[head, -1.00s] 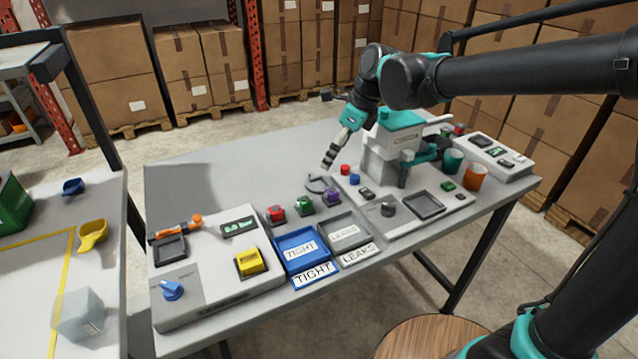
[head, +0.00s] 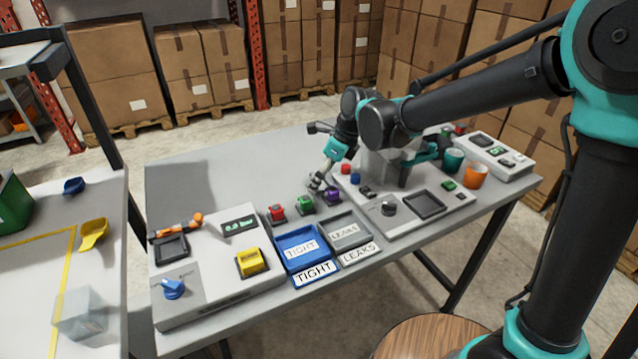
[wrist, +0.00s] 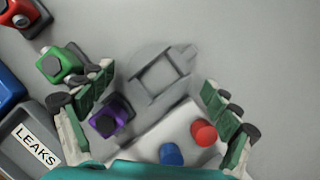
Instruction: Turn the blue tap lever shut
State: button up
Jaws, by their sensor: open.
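The blue tap lever (head: 173,288) sits on the front left corner of the light grey test unit (head: 215,290), at the left end of the table in the head view. It is out of the wrist view. My gripper (head: 318,184) is far to its right and behind it, low over the table beside the purple valve block (head: 332,195). In the wrist view my gripper (wrist: 156,105) is open, fingers apart and empty. A flat grey part with a square opening (wrist: 160,80) lies on the table below and between the fingers. The purple block (wrist: 111,117) is near the left finger.
Red (head: 276,212) and green (head: 305,204) blocks stand left of my gripper. The blue TIGHT tray (head: 313,272) and grey LEAKS tray (head: 360,255) lie in front. The table's back left is clear.

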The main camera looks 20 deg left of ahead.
jog(key=c, duration=1)
jog(key=shift+o, duration=0.2)
